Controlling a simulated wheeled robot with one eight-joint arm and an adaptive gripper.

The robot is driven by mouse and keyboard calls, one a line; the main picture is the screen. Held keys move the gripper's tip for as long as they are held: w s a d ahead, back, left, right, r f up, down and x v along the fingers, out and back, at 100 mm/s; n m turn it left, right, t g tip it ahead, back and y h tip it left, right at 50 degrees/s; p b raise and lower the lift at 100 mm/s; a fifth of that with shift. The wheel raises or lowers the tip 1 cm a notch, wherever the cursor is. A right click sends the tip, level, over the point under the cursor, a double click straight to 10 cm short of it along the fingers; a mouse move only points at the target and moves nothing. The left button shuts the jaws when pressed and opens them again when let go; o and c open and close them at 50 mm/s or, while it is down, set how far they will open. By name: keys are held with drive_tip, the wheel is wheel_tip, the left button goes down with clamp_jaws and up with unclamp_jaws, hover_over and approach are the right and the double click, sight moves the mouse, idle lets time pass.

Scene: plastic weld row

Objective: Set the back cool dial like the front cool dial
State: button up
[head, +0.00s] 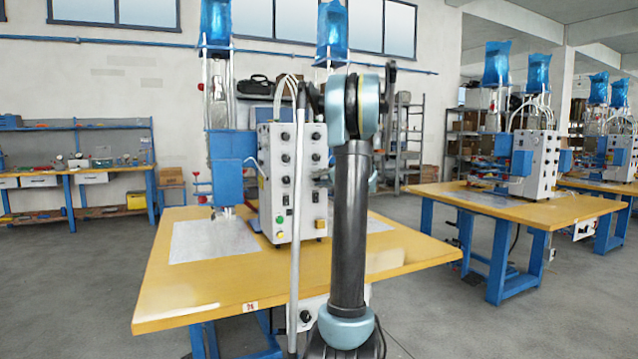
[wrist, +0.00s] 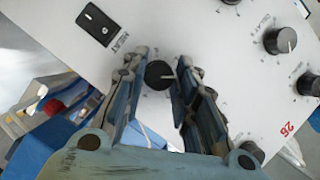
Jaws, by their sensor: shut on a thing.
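In the wrist view my gripper (wrist: 161,66) has its fingers on either side of a black round dial (wrist: 159,74) with a pale pointer mark, on a white panel. The fingers are shut on this dial. Other black dials with pointers, such as one at the upper right (wrist: 280,41), sit on the same panel. The lettering is too small to tell which dials are the front and back cool dials. In the head view the white control box (head: 277,215) carries columns of black dials. My arm stands in front of its right side and hides part of it; my gripper cannot be made out there.
A black rocker switch (wrist: 97,24) marked HEAT is beside the held dial. The box stands on a yellow-topped table (head: 215,285) with a blue welding machine (head: 230,165) to its left. Similar workstations stand at right. Grey floor is open around the table.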

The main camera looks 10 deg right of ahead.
drive_tip(key=shift+d+f+m+y, duration=0.15)
drive_tip(key=shift+m+y, duration=0.15)
drive_tip(key=shift+m, duration=0.7)
drive_tip(key=o, duration=1)
drive_tip(key=shift+o, duration=0.2)
drive_tip(key=v, duration=1.1)
drive_tip(key=shift+s+d+f, duration=0.2)
drive_tip(key=shift+s+f, duration=0.05)
drive_tip(key=shift+s, duration=0.15)
